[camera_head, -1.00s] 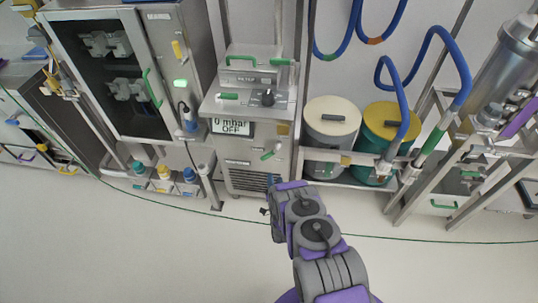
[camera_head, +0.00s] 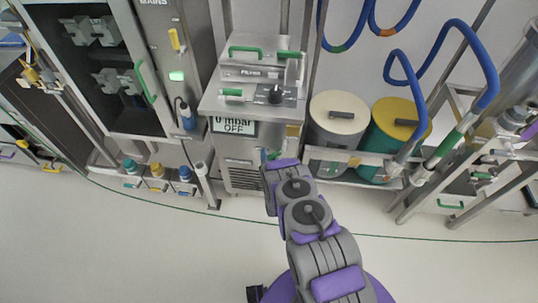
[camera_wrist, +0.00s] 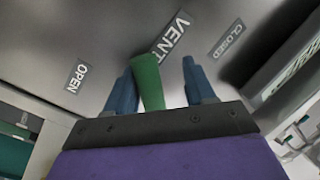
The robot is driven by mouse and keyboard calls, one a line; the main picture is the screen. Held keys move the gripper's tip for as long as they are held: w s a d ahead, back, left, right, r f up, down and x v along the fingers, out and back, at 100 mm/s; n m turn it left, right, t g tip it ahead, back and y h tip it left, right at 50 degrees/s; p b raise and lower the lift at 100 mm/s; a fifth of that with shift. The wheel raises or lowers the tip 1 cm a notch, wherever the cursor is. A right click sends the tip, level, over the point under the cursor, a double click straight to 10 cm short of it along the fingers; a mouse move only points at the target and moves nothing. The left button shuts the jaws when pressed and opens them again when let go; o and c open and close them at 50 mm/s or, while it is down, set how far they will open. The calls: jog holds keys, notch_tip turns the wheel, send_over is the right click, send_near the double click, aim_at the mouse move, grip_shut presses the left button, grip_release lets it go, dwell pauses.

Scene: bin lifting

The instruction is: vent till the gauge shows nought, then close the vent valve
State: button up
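The gauge display (camera_head: 235,126) on the steel cabinet reads 0 mbar and OFF in the head view. The green vent valve handle (camera_wrist: 148,80) shows in the wrist view, below the VENT label (camera_wrist: 172,35). An OPEN label (camera_wrist: 76,77) is to its left and a CLOSED label (camera_wrist: 228,38) to its right. My gripper (camera_wrist: 157,66) is open, with its blue fingers on either side of the handle. The handle lies nearer the left finger, and a gap shows to the right finger. Contact with the left finger cannot be told. My arm partly hides the valve in the head view.
A cabinet with a dark window (camera_head: 100,60) stands to the left. A white-lidded drum (camera_head: 338,112) and a yellow-lidded drum (camera_head: 400,118) stand on the right shelf, with blue hoses (camera_head: 460,50) around them. The light floor in front is clear.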

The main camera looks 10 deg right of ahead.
jog(key=shift+d, duration=1.2)
jog(key=c, duration=0.4)
jog(key=shift+c, duration=0.7)
jog(key=shift+a, duration=0.1)
jog(key=shift+c, duration=0.9)
jog(key=shift+a, duration=0.65)
grip_shut()
jog(key=shift+s+f, duration=0.1)
jog(key=shift+d, duration=0.15)
